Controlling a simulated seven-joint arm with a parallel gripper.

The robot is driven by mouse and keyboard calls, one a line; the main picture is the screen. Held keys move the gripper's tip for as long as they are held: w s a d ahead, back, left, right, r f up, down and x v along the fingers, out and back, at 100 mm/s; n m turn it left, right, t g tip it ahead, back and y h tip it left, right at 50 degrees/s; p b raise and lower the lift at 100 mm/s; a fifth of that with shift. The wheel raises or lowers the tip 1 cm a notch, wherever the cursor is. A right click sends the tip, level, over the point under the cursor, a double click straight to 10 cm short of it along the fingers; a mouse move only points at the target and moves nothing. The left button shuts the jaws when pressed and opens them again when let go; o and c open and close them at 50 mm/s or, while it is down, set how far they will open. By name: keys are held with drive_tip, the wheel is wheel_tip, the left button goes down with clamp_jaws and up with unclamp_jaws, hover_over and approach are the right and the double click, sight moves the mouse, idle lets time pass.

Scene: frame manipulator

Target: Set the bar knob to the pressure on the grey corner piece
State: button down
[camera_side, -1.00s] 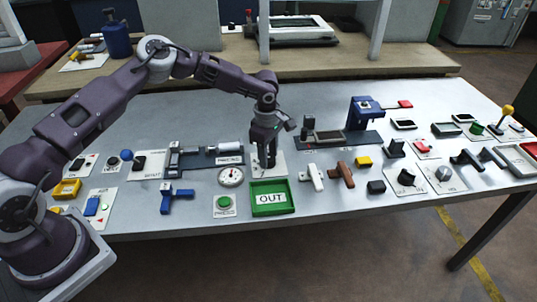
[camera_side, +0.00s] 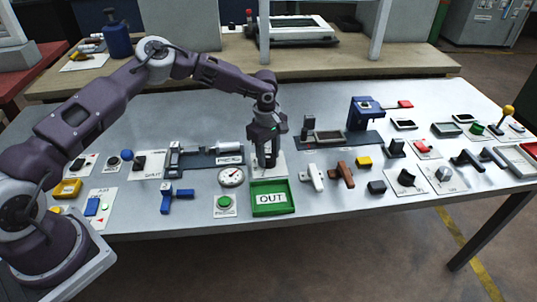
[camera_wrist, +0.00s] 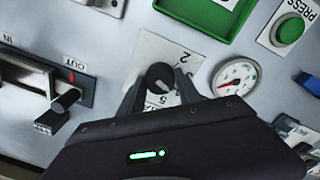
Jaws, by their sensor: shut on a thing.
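The black bar knob (camera_wrist: 159,76) stands on a white plate (camera_wrist: 151,47) with the figures 2 and 5 readable. My gripper (camera_wrist: 160,86) is shut on the knob, one finger on each side. In the side view my gripper (camera_side: 265,162) points down over the plate, and the knob is mostly hidden by the fingers. A round white gauge (camera_wrist: 235,79) with a red needle stands beside the plate; it also shows in the side view (camera_side: 231,176). A dark grey angled piece (camera_side: 467,158) lies at the right; I cannot tell if it is the corner piece, and no marking is readable.
A green PRESS button (camera_wrist: 290,31) is near the gauge. A slide fixture (camera_side: 205,158) stands left, another fixture (camera_side: 327,136) right. White and brown brackets lie right of the tray.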

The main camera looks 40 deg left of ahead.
drive_tip(key=shift+r, duration=0.1)
drive_tip(key=c, duration=0.8)
unclamp_jaws()
drive_tip(key=shift+c, duration=0.2)
